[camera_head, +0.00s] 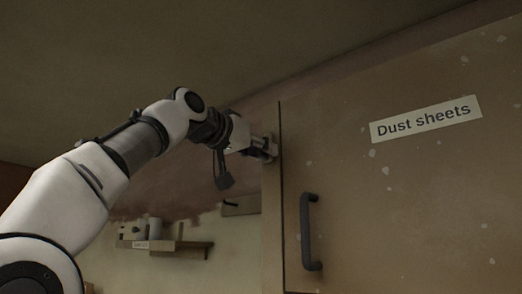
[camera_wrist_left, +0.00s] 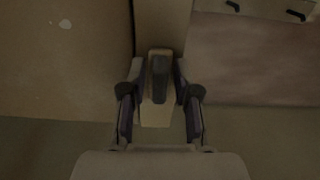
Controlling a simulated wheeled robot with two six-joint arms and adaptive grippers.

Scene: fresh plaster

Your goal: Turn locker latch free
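The locker door (camera_head: 400,190) is a brown panel at the right of the head view, with a "Dust sheets" label (camera_head: 426,119) and a dark bar handle (camera_head: 311,232). My left gripper (camera_head: 268,147) is up at the locker's left frame, above the handle's height. In the left wrist view the dark latch (camera_wrist_left: 159,79) sits on a tan plate (camera_wrist_left: 156,115) between the two fingertips of my left gripper (camera_wrist_left: 159,75). The fingers are apart, one on each side of the latch, with narrow gaps showing. The latch is hidden or too small to tell in the head view.
A wall shelf (camera_head: 165,245) with several small items is behind, at lower left. The locker's side frame (camera_head: 272,215) stands beside the door. The wrist view also shows pale drawer fronts (camera_wrist_left: 265,10) with dark pulls at upper right.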

